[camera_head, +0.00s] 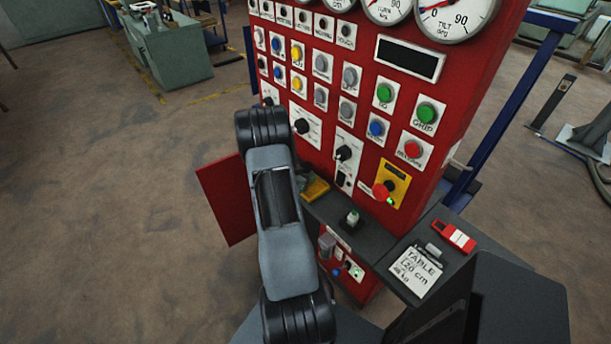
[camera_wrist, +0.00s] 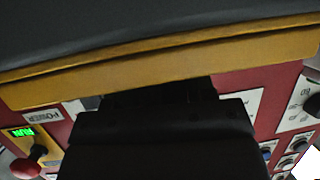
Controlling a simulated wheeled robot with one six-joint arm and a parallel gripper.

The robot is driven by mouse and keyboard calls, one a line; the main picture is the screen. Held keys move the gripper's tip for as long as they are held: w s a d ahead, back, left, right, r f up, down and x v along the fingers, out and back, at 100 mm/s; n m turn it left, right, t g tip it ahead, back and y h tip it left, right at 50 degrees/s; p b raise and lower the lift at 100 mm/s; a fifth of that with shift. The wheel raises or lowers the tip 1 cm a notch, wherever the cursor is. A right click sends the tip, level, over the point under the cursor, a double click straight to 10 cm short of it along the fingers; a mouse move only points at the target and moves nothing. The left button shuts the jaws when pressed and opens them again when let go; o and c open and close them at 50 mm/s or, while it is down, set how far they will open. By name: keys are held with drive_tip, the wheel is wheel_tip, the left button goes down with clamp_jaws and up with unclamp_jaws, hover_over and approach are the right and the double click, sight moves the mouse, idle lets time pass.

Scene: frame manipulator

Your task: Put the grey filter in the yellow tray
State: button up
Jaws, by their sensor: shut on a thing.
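In the head view the yellow tray (camera_head: 317,188) shows at the foot of the red panel, on the dark shelf, partly hidden by my arm. In the wrist view a wide yellow edge (camera_wrist: 170,75), apparently the tray's, crosses the picture close to the camera. My gripper (camera_wrist: 165,100) is the black block below it, its tips up against or behind that edge. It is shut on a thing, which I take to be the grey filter. The filter's outline is not clear in either view. My arm hides the gripper in the head view.
The red panel (camera_head: 330,110) with buttons and dials stands right behind the tray. A red emergency knob (camera_head: 381,191) juts out to the right. A small device (camera_head: 352,219) stands on the shelf. A red door (camera_head: 227,200) hangs open at the left.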

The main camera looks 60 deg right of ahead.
drive_tip(key=o, duration=0.9)
drive_tip(key=shift+f, duration=0.1)
